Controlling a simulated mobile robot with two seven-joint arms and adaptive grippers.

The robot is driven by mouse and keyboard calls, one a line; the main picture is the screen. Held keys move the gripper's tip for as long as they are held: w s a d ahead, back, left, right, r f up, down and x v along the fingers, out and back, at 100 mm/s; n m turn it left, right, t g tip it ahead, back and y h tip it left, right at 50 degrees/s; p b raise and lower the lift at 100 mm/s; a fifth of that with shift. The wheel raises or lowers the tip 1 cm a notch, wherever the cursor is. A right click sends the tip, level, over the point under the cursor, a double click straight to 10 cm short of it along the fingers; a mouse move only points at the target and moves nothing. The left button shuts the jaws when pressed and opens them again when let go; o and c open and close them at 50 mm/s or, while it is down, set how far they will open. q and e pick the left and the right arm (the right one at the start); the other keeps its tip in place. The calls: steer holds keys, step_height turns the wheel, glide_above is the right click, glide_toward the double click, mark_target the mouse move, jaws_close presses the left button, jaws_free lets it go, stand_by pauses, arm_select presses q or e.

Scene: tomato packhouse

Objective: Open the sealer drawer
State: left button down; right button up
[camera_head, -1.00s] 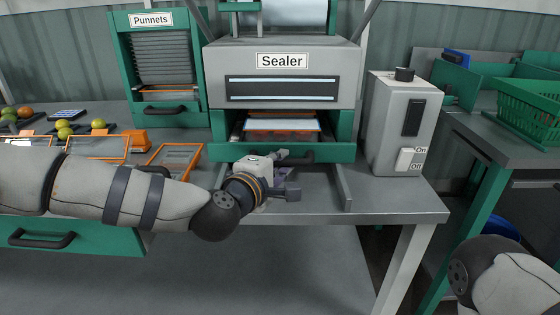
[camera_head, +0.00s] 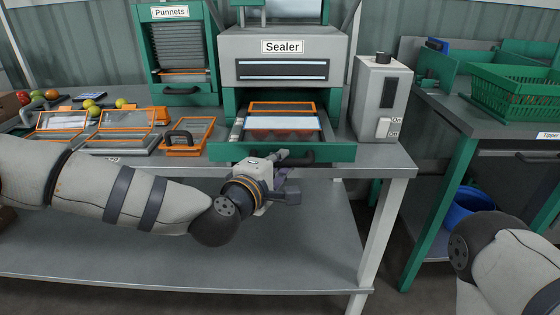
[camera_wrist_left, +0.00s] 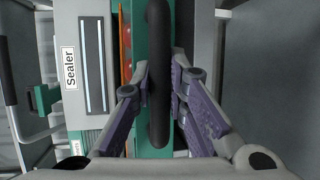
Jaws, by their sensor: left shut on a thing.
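The grey and green sealer (camera_head: 237,47) stands at the back of the bench. Its green drawer (camera_head: 224,152) is out towards me, with its inside showing. A punnet under clear film in an orange frame (camera_head: 281,107) sits in the drawer. My left gripper (camera_head: 283,172) is at the drawer's black handle (camera_head: 300,157). In the left wrist view the handle (camera_wrist_left: 158,50) runs between the two fingers of the gripper (camera_wrist_left: 160,85), which are shut on it. My right gripper is out of view.
A grey control box (camera_head: 368,100) with a knob and switch stands right of the sealer. Orange-framed trays (camera_head: 188,137) lie on the bench to the left. A green crate (camera_head: 515,98) sits on the right table. A lower shelf (camera_head: 300,230) is bare.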

arm_select(q)
steer(key=c, duration=1.8)
jaws_free()
steer(key=shift+c, duration=0.2)
steer(key=v, duration=1.2)
steer(key=shift+r, duration=0.1)
